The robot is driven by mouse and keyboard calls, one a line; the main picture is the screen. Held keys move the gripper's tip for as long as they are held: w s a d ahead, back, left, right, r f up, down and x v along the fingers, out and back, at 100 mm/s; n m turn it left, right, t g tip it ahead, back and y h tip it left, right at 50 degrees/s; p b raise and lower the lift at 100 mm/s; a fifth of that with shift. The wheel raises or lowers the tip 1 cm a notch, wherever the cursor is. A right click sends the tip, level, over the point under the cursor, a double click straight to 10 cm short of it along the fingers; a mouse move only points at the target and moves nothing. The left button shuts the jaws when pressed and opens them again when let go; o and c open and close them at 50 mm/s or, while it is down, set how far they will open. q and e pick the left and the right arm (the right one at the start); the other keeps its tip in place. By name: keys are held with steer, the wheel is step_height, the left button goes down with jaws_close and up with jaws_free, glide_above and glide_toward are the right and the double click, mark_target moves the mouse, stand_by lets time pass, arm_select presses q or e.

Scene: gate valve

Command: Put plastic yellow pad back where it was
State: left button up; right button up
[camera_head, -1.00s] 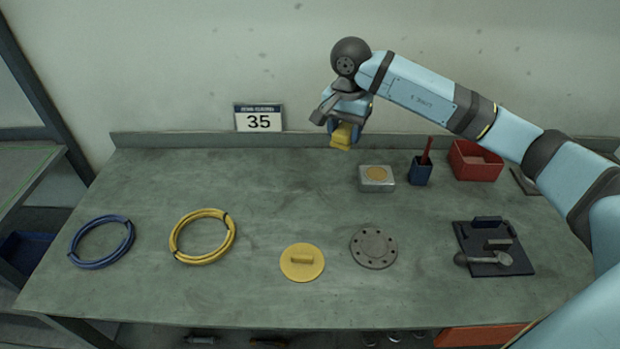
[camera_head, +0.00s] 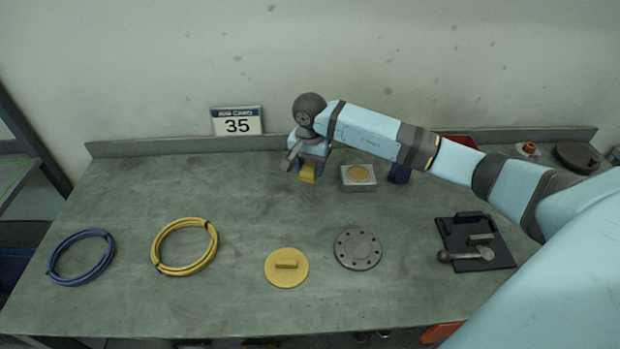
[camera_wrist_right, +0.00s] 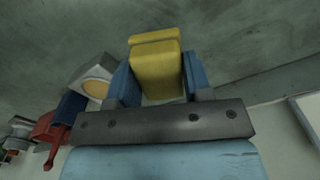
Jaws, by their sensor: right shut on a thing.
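A yellow block-like piece (camera_head: 308,173) is held in my right gripper (camera_head: 309,165), above the back middle of the bench. In the right wrist view the yellow piece (camera_wrist_right: 157,65) sits between the two blue fingers of my right gripper (camera_wrist_right: 155,80), which are shut on it. A flat round yellow disc with a raised handle (camera_head: 287,268) lies on the front middle of the bench. A metal box with a round yellow-orange top (camera_head: 358,178) stands just right of the gripper; it also shows in the right wrist view (camera_wrist_right: 93,76). My left gripper is not in view.
A grey bolted flange (camera_head: 358,249) lies right of the yellow disc. Yellow (camera_head: 184,247) and blue (camera_head: 82,257) coils lie on the left. A dark tray with a metal tool (camera_head: 475,243) is at right. The bench's middle is clear.

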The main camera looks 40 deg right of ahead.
mark_target(310, 189)
step_height(310, 189, down, 5)
steer(key=shift+r, duration=0.2)
steer(key=shift+f, duration=0.3)
steer(key=shift+f, duration=0.25)
steer(key=o, duration=0.9)
steer(key=shift+r, duration=0.1)
